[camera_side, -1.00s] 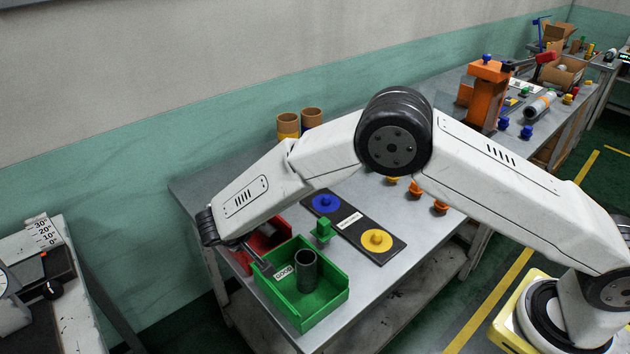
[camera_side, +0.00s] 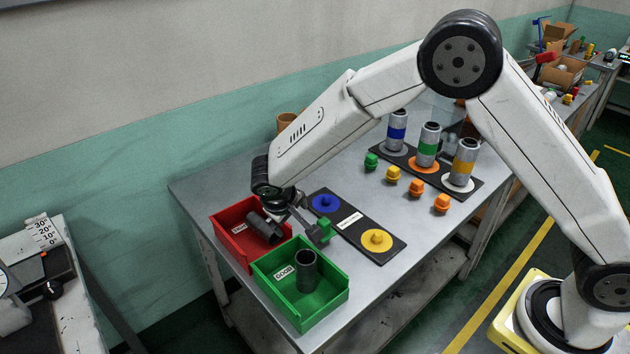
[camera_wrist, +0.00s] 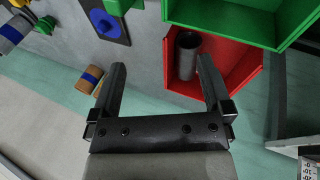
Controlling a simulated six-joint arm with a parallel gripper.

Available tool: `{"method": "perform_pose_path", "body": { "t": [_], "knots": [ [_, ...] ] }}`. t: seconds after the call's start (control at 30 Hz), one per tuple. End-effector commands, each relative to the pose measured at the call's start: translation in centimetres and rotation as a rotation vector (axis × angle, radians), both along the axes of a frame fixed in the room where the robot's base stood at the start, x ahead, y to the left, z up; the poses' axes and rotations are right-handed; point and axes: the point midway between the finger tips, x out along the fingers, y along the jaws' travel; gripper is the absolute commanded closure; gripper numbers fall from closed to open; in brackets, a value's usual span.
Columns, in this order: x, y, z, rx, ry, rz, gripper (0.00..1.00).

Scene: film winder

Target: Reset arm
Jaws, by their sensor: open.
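My gripper (camera_wrist: 162,68) is open and empty in the wrist view, its two black fingers spread wide. In the side view my gripper (camera_side: 306,230) hangs above the table just right of the red bin (camera_side: 222,217). A dark grey cylinder (camera_side: 263,226) lies tilted in the red bin. The green bin (camera_side: 330,310) stands in front of the red one, with another dark cylinder (camera_side: 306,270) upright inside. The wrist view also shows the red bin (camera_wrist: 240,75) with its dark cylinder (camera_wrist: 187,55), and the green bin (camera_wrist: 225,18).
A black plate (camera_side: 345,217) with a blue and a yellow knobbed disc lies beside the bins. A small green piece (camera_side: 325,227) sits near my gripper. Several banded cylinders (camera_side: 429,145) stand on a rear plate, with small coloured knobs before them.

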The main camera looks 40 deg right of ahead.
Motion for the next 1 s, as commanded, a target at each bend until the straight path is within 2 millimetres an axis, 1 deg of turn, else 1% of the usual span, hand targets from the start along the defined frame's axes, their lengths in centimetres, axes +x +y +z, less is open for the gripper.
{"method": "perform_pose_path", "body": {
  "t": [0.03, 0.1, 0.27, 0.5, 0.8, 0.9, 1.0],
  "knots": [
    [-0.8, -1.1, 0.7, 0.026, 0.013, -0.007, 0.0],
    [-2.0, -2.3, 1.4, 0.061, 0.033, -0.009, 0.0],
    [-5.1, -4.9, 2.9, 0.142, 0.064, -0.017, 0.0],
    [-10.1, -8.3, 4.7, 0.257, 0.068, -0.032, 0.0],
    [-16.7, -11.4, 6.0, 0.368, 0.019, -0.059, 0.0],
    [-18.5, -12.1, 6.2, 0.39, -0.002, -0.068, 0.0],
    [-19.8, -12.5, 6.2, 0.403, -0.018, -0.075, 0.0]
  ]
}}
